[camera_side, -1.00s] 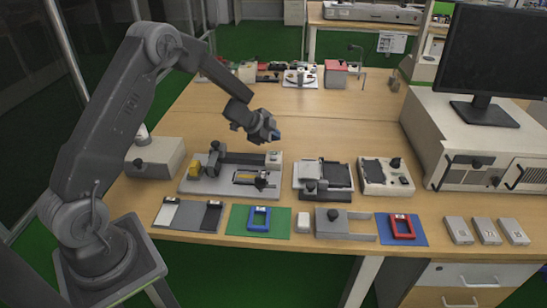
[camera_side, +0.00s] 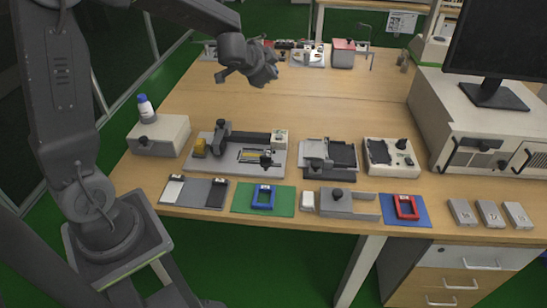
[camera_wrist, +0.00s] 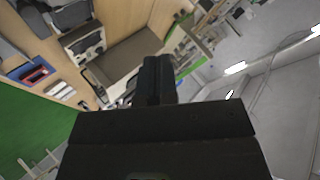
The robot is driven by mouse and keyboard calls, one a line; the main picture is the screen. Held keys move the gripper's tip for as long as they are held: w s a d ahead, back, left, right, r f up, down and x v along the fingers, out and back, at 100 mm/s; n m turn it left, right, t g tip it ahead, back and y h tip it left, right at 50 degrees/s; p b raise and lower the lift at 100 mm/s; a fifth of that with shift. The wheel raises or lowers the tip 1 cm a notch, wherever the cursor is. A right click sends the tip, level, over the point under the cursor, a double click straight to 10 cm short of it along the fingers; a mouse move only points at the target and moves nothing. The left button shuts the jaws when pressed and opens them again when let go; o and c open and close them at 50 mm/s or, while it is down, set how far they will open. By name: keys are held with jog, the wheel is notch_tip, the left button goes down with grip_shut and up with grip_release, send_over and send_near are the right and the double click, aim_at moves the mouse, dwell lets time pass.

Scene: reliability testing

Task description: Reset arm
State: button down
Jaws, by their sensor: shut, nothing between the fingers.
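My gripper (camera_side: 268,68) is raised well above the wooden table, over its far left part, in the side view. It is shut and empty, and it touches nothing. In the wrist view my gripper (camera_wrist: 155,78) shows as dark shut fingers against the tilted room. My arm reaches in from the left, with its upper part cut off by the top edge of the side view.
The table holds a long fixture (camera_side: 238,155), a black-topped device (camera_side: 328,157), a blue frame (camera_side: 263,197) on a green mat, a red frame (camera_side: 406,207) on a blue mat and a bottle (camera_side: 146,107) on a grey box. A monitor (camera_side: 510,45) stands at right. The table's middle is clear.

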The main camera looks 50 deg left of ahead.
jog(key=s+d+r+n+g+h, duration=0.1)
jog(key=s+d, duration=0.3)
jog(key=s, duration=0.5)
jog(key=s+d+r+n+g+h, duration=0.1)
jog(key=s+d+r+n+g, duration=0.1)
jog(key=s+d, duration=0.3)
jog(key=s+d+r+n+g+h, duration=0.1)
jog(key=s+d, duration=0.4)
jog(key=s, duration=0.9)
jog(key=shift+r+n+g+h, duration=0.2)
jog(key=shift+n+g+h, duration=0.1)
jog(key=shift+n+g, duration=0.15)
jog(key=c, duration=1.8)
grip_release()
jog(key=shift+d, duration=0.1)
